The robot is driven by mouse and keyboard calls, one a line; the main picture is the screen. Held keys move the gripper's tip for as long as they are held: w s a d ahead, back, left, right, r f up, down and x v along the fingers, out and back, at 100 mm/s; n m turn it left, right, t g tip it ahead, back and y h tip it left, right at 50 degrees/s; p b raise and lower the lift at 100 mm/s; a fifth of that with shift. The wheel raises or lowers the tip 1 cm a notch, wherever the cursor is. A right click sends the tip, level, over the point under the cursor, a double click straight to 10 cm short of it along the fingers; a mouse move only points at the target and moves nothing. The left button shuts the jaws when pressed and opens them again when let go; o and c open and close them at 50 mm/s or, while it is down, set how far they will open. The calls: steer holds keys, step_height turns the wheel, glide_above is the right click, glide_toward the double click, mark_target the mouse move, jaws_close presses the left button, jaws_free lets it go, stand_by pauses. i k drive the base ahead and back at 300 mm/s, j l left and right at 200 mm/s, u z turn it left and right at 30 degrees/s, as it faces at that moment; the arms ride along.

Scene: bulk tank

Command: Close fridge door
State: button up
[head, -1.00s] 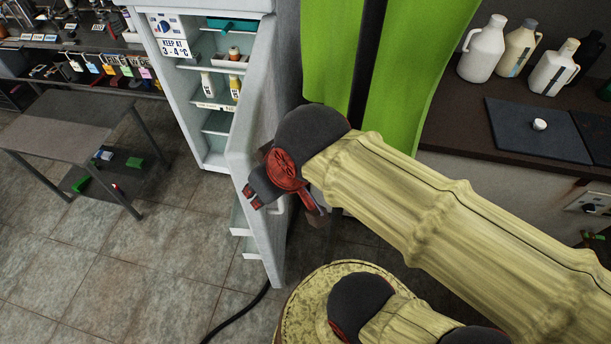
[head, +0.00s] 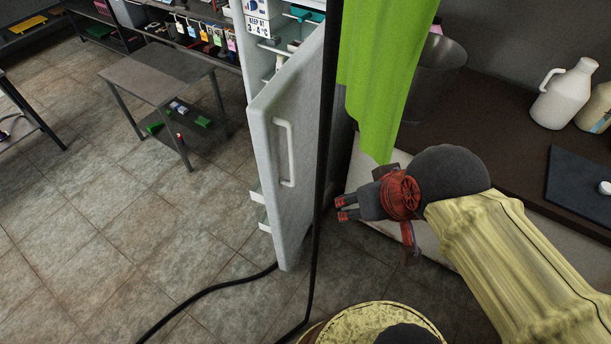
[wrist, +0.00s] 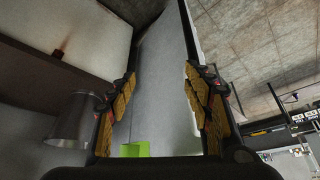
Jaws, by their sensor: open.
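The white fridge door (head: 270,110) stands open in the head view, swung out toward me, with its outer face and white bar handle (head: 287,152) showing. A strip of the fridge interior (head: 272,60) shows behind its upper left edge. My gripper (head: 343,208) is open and empty, to the right of the door on its outer side, apart from it and pointing left toward it. In the wrist view, the pale door panel (wrist: 160,75) fills the gap between the open fingers (wrist: 165,95). I cannot tell the exact distance to it.
A black hose (head: 317,150) hangs beside the door and runs on the floor. A green curtain (head: 385,70) hangs behind my gripper. A dark counter (head: 490,125) with white jugs (head: 567,93) stands at right. A low metal table (head: 155,72) stands left; open floor (head: 130,220) lies between.

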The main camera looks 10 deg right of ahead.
mark_target(284, 117)
steer(key=k+l, duration=0.15)
steer(key=l, duration=0.15)
steer(key=k+l+z, duration=0.1)
steer(key=l, duration=0.25)
steer(key=k+l, duration=0.25)
steer(key=k+l+z, duration=0.1)
steer(key=l, duration=0.3)
steer(key=k, duration=0.05)
